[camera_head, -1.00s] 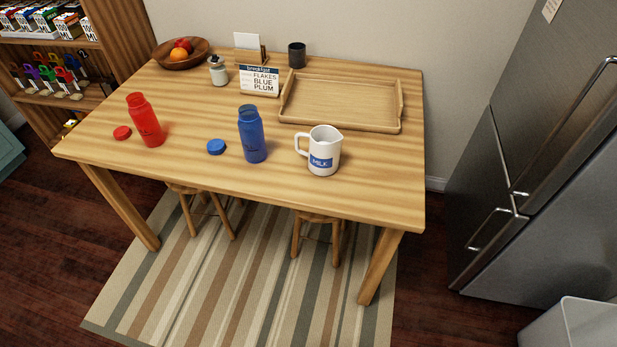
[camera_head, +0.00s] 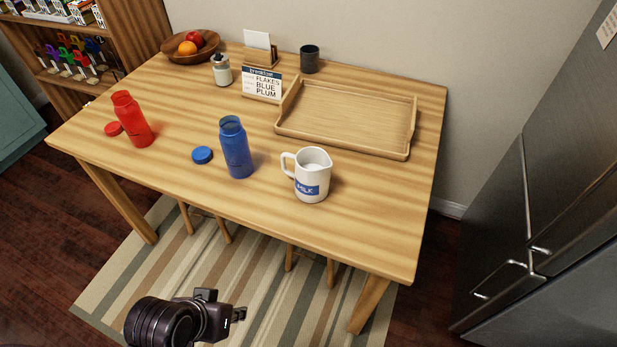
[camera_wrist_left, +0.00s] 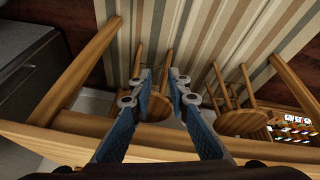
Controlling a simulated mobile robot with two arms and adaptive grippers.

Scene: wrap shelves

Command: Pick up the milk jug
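The milk jug (camera_head: 311,176), white with a blue MILK label, stands upright near the table's front edge, right of the blue bottle. Its handle is on its left side. My left gripper (camera_head: 240,314) is low in the head view, in front of the table and below the jug, apart from it. In the left wrist view its two blue-padded fingers (camera_wrist_left: 159,78) are apart with nothing between them. The jug is not seen in that view. My right gripper is not in view.
The wooden table (camera_head: 190,200) also holds a blue bottle (camera_head: 236,150), a blue cap (camera_head: 202,155), a red bottle (camera_head: 132,122) and an empty tray (camera_head: 345,118). Stools (camera_wrist_left: 241,122) stand under it. The fridge (camera_head: 540,220) is at right. Tabletop right of the jug is clear.

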